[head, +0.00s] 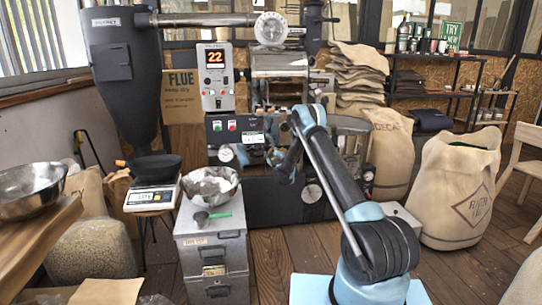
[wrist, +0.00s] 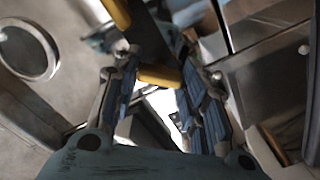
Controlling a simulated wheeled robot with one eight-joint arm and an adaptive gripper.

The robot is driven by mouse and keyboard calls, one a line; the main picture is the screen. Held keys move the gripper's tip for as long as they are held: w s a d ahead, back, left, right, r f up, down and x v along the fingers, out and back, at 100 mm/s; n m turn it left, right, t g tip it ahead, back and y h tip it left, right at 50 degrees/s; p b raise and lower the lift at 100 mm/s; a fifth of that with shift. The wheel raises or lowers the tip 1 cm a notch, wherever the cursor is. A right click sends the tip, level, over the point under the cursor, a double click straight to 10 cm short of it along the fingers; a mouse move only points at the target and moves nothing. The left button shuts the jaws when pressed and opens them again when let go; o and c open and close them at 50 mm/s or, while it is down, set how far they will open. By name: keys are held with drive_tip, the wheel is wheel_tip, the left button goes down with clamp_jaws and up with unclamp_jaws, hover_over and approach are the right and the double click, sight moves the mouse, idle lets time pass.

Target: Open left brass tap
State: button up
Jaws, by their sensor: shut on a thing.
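My gripper (wrist: 160,76) has its two blue-padded fingers closed around a small yellow, brass-coloured piece, which looks like a tap handle (wrist: 158,76). A dark bar runs up from it between the fingers. Another yellow piece (wrist: 118,12) shows at the top of the wrist view; I cannot tell how the two are joined. In the head view my gripper (head: 282,163) is at the front of the roasting machine (head: 279,62), low beside its control panel. The arm hides much of the machine there, and no brass tap shows clearly. I cannot tell which tap is held.
A scale (head: 152,196) and dark hopper (head: 125,70) are farther left. A large sack (head: 458,190) stands at right. Some wooden floor between is bare.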

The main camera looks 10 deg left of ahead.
drive_tip(key=shift+s+a+f+n, duration=0.1)
drive_tip(key=shift+a+n, duration=0.05)
drive_tip(key=shift+n, duration=1.95)
drive_tip(key=shift+s+a+n, duration=0.1)
drive_tip(key=shift+n, duration=2)
drive_tip(key=o, duration=1.1)
drive_tip(key=shift+w+f, duration=0.1)
drive_tip(key=shift+c, duration=0.2)
drive_tip(key=shift+d, duration=0.1)
drive_tip(key=v, duration=1.2)
